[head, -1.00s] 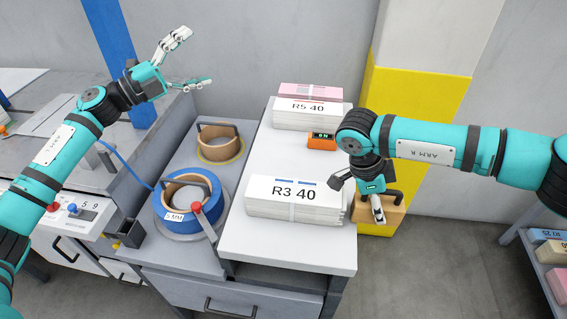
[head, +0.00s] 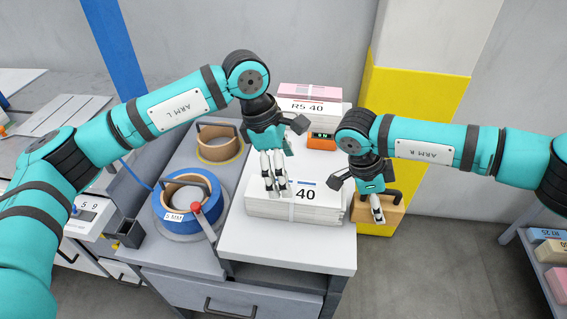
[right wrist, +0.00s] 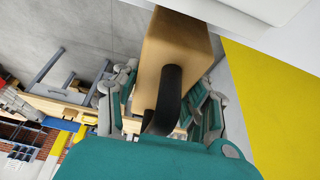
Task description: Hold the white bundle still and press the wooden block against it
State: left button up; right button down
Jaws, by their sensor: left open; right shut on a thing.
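The white bundle (head: 318,212), a flat stack with a label ending in "40", lies on the front of the grey table. My left gripper (head: 276,188) points down over its left part with fingers apart, hiding some of the label. Whether the fingertips touch the bundle I cannot tell. My right gripper (head: 377,214) is shut on the dark handle of the wooden block (head: 396,206), at the bundle's right side. The right wrist view shows the block (right wrist: 178,48) and its curved handle (right wrist: 164,100) between the fingers. Whether block and bundle touch is unclear.
A blue strap roll (head: 210,205) and red-knobbed lever (head: 196,209) stand left. A yellow-based pillar (head: 420,110) rises behind the right arm.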

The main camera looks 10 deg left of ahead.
aim_at(298, 202)
pick_arm(q)
jog(key=x, duration=1.1)
jog(key=shift+d, duration=0.1)
jog(key=c, duration=1.7)
jog(key=shift+d, duration=0.1)
pick_arm(e)
jog(key=shift+a, duration=1.35)
jog(key=shift+d, duration=0.1)
jog(key=shift+d, duration=1.75)
jog(key=shift+r, duration=0.1)
